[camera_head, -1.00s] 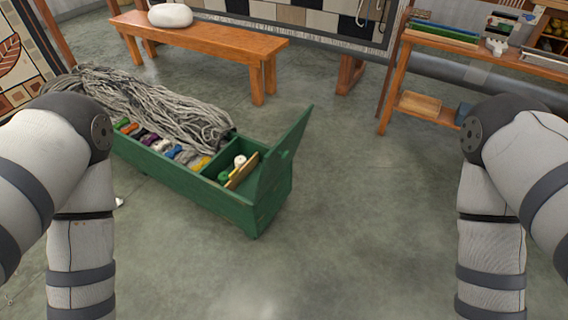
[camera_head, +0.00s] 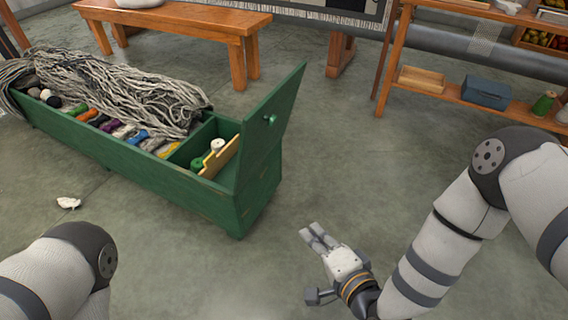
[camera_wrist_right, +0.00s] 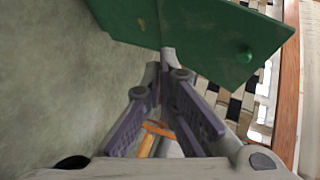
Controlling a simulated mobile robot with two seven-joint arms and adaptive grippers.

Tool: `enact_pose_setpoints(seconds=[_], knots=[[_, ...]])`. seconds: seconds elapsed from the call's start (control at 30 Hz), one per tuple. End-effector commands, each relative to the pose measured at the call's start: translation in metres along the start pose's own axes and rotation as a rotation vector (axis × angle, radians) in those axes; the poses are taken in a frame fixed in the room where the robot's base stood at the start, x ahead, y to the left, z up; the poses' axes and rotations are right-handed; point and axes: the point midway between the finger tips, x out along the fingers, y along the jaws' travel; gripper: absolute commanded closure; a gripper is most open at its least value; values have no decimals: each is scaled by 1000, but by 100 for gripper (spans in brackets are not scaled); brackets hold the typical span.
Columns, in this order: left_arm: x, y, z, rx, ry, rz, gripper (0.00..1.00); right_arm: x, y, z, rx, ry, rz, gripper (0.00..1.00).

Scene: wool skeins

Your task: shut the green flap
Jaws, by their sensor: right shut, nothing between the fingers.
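The green flap (camera_head: 275,115) stands up, open, at the right end of the long green chest (camera_head: 130,170). A round green knob (camera_head: 270,119) is on its face. My right gripper (camera_head: 312,236) is over the floor to the right of the chest, apart from the flap. It is shut and empty. In the right wrist view, the flap (camera_wrist_right: 200,30) and its knob (camera_wrist_right: 244,53) lie beyond the fingers (camera_wrist_right: 172,75). Of my left arm only a part shows at the lower left; its gripper is out of view.
Grey yarn (camera_head: 120,90) drapes over the chest's back edge. Coloured skeins and spools (camera_head: 208,152) lie inside the chest. A wooden bench (camera_head: 190,25) stands behind, and a wooden shelf (camera_head: 470,95) at the back right. The floor right of the chest is clear.

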Motion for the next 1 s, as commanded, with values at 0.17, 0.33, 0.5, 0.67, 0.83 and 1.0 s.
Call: enact_pose_setpoints(seconds=[0.17,0.33,0.5,0.67,0.83,1.0], knots=[[57,1,-21,3,-81,-2,34,67,-50,-49,286,119,-454,100],[61,1,-22,4,-89,-2,34,73,-82,-65,354,127,-586,100],[66,2,-24,5,-98,-2,34,97,-98,-71,352,126,-585,100],[75,2,-26,7,-115,-2,34,127,-114,-78,352,127,-581,100],[84,1,-26,10,-138,-4,34,156,-132,-83,351,125,-578,100],[88,1,-26,11,-148,-5,34,170,-149,-69,352,125,-577,100]])
